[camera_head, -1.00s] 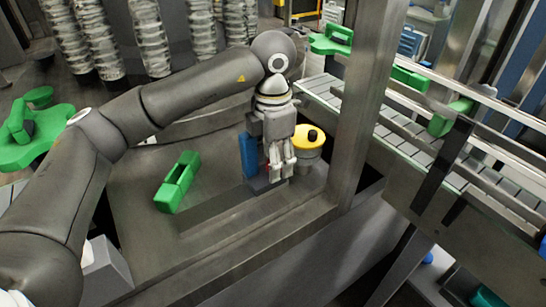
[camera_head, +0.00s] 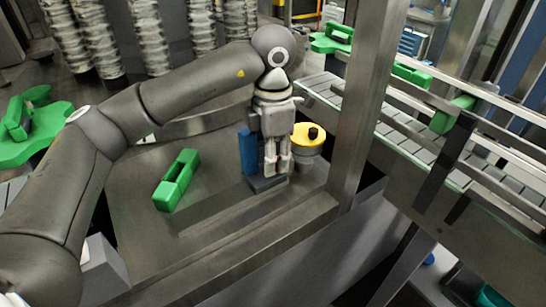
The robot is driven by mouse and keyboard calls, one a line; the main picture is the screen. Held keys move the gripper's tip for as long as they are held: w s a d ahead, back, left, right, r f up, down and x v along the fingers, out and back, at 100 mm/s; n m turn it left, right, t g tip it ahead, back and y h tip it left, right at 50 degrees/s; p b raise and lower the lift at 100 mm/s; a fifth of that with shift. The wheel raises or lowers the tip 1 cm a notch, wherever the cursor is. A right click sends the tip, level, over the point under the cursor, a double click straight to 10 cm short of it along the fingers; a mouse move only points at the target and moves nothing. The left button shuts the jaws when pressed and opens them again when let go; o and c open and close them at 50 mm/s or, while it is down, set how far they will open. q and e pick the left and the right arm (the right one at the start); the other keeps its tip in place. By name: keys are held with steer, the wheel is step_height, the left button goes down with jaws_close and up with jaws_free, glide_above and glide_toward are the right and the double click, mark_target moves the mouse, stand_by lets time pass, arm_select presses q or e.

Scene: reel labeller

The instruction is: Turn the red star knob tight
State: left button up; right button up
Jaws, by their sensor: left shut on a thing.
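My left gripper (camera_head: 277,168) points straight down over a small fixture with a blue block (camera_head: 248,152) and a dark base (camera_head: 268,184). Its fingers are shut at the fixture, just right of the blue block. The red star knob is almost wholly hidden behind the fingers, so its turn angle cannot be read. My right gripper is out of view.
A yellow-topped round container (camera_head: 309,138) stands close to the right of the gripper. A green holder (camera_head: 177,180) lies on the grey metal deck (camera_head: 135,190) to the left. A steel post (camera_head: 370,100) and a conveyor (camera_head: 405,140) stand at right.

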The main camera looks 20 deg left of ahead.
arm_select(q)
steer(key=o, duration=1)
steer(key=shift+r, duration=0.15)
step_height(320, 180, up, 12)
